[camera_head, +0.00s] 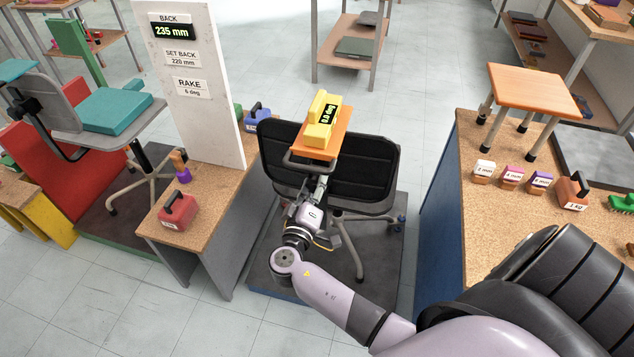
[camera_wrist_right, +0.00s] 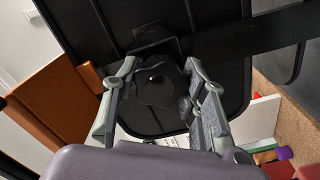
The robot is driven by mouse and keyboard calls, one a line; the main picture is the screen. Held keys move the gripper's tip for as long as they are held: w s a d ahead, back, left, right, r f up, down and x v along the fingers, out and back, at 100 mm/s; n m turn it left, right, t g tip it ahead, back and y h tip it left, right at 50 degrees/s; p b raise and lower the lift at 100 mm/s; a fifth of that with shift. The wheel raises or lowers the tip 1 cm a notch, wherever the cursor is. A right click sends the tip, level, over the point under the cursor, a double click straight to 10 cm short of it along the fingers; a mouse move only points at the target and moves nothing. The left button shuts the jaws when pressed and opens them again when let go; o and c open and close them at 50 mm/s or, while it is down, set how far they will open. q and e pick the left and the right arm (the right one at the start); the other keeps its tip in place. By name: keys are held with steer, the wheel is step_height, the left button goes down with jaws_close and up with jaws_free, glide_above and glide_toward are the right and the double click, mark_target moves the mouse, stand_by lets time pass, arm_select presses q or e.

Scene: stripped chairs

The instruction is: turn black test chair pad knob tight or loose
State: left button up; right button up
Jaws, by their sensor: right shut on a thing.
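The black test chair's back pad (camera_head: 365,165) stands in the middle of the head view, over a grey floor plate. In the right wrist view, the pad's back (camera_wrist_right: 222,75) fills much of the picture. A round black knob (camera_wrist_right: 157,85) sits on a black bracket there. My right gripper (camera_wrist_right: 162,68) has one finger on each side of the knob and is shut on it. In the head view, my right gripper (camera_head: 319,188) reaches the chair, and the knob is hidden. My left gripper is not in view.
An orange board (camera_head: 318,146) with a yellow gauge (camera_head: 322,118) reading about 0.0 deg sits by the pad. A white panel (camera_head: 196,80) reads BACK 235 mm, SET BACK 220 mm, RAKE 6 deg. Cork-topped benches (camera_head: 462,235) flank the chair; one carries labelled blocks.

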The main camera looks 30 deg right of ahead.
jaws_close()
steer(key=shift+r+n+p, duration=0.1)
steer(key=shift+n+p, duration=0.2)
steer(key=shift+p, duration=0.05)
steer(key=n+p, duration=0.2)
steer(key=n, duration=0.1)
steer(key=shift+r+n, duration=0.1)
steer(key=shift+n, duration=0.3)
steer(key=shift+n+p, duration=0.9)
steer(key=shift+n, duration=0.3)
steer(key=shift+f+n, duration=0.25)
steer(key=shift+n, duration=0.35)
